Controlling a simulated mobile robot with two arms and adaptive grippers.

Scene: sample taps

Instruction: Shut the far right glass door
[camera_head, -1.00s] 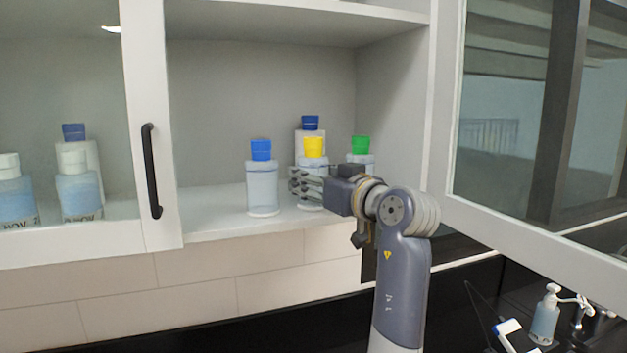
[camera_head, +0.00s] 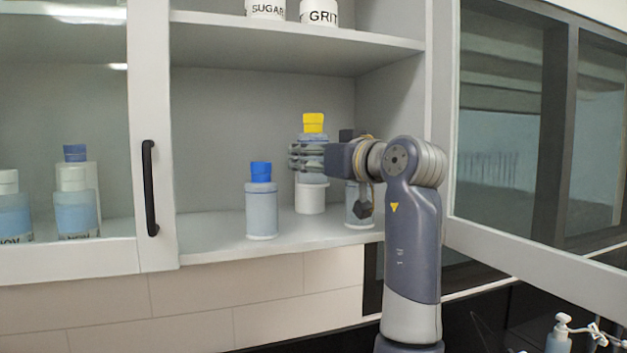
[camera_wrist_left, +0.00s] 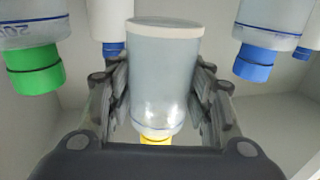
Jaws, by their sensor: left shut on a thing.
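The far right glass door (camera_head: 535,258) stands wide open at the right of the head view, swung out from the cabinet. My left gripper (camera_head: 308,158) is shut around a clear bottle with a yellow cap (camera_head: 313,122) and holds it upright, raised above the lower shelf. In the left wrist view the held bottle (camera_wrist_left: 163,75) sits between both fingers of the left gripper (camera_wrist_left: 160,95), with its cap toward the bottom of the picture. My right gripper is not in view.
On the lower shelf (camera_head: 215,240) stand a blue-capped bottle (camera_head: 261,208), a white bottle (camera_head: 310,198) behind the held one, and another bottle (camera_head: 357,210) partly hidden by my gripper. Jars stand above. A closed glass door with a black handle (camera_head: 150,188) is left.

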